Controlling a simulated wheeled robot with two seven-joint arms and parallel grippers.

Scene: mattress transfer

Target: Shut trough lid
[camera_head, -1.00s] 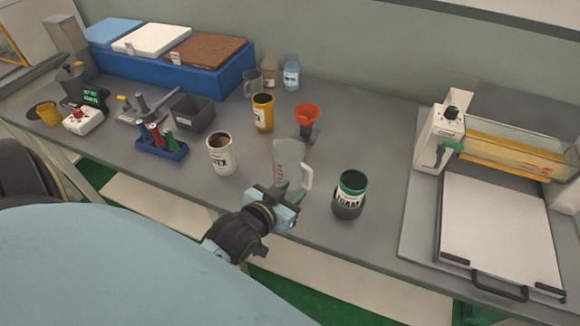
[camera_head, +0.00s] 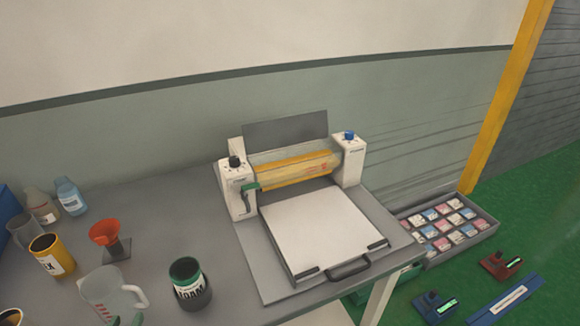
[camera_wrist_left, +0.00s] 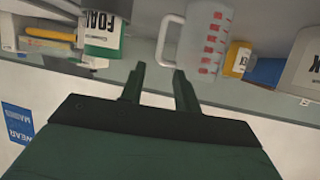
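The machine with a yellow roller section (camera_head: 295,170) stands on the bench between two white end blocks. A flat dark grey panel (camera_head: 285,130), which looks like the trough lid, stands raised behind the yellow section. A green lever (camera_head: 250,187) is on the left block. My left gripper (camera_head: 127,321) barely shows at the bottom edge of the head view, by the clear measuring jug (camera_head: 108,293). In the left wrist view its two fingers (camera_wrist_left: 158,85) are apart with nothing between them, near the jug (camera_wrist_left: 210,38). My right gripper is not in view.
A red funnel (camera_head: 104,233), a yellow can (camera_head: 50,255) and bottles stand at left. A white plate (camera_head: 322,230) with a black handle lies before the roller.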

